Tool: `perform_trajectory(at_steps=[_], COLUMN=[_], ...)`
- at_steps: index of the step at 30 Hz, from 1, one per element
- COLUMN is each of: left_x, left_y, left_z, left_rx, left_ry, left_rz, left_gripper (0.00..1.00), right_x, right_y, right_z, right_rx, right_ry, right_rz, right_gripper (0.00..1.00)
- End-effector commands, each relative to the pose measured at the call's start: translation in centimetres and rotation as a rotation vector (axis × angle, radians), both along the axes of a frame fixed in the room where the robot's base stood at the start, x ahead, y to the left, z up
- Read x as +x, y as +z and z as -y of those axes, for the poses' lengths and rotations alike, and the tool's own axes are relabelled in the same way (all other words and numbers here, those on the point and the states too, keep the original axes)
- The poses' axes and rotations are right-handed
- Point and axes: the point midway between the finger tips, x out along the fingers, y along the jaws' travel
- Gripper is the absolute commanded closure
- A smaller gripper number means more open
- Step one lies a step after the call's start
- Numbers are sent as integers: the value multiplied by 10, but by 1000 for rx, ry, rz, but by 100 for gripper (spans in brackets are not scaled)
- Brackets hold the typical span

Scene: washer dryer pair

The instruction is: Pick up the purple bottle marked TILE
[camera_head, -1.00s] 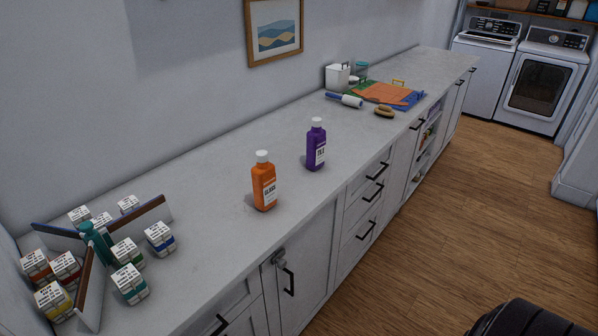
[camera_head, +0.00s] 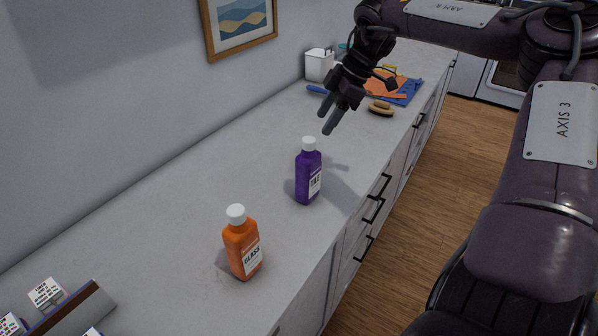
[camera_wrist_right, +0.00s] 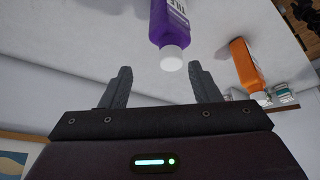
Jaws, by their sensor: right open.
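The purple bottle (camera_head: 308,177) marked TILE stands upright on the countertop, with a white cap and a white label. My right gripper (camera_head: 335,108) hangs above the counter, behind the bottle and a little to its right in the head view, apart from it. In the right wrist view the purple bottle (camera_wrist_right: 170,24) shows upside down, its cap beyond the open, empty fingers of my right gripper (camera_wrist_right: 162,86). My left gripper is not in view.
An orange bottle (camera_head: 242,246) marked GLASS stands on the counter (camera_head: 180,210) nearer to me. Small labelled boxes (camera_head: 47,292) sit at the lower left beside a divider. A brush (camera_head: 381,108), a white container (camera_head: 319,64) and blue and orange mats lie farther back.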

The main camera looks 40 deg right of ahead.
Motion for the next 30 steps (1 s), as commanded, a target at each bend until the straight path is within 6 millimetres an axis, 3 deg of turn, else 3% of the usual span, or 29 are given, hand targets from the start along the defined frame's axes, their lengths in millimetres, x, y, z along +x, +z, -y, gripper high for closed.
perform_trajectory(at_steps=[3, 7, 21, 30], left_x=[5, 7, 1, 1], left_y=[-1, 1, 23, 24], left_z=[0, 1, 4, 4], left_rx=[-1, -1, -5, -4], left_ry=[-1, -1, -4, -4], left_rz=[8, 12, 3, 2], left_gripper=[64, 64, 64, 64], right_x=[-2, -2, 7, 11], right_y=[11, 9, -48, -59], right_z=[-21, -31, -45, -48], right_rx=[-19, -21, -22, -22], right_ry=[22, 29, 28, 27], right_rz=[-51, -70, -70, -64], right_gripper=[44, 44, 44, 44])
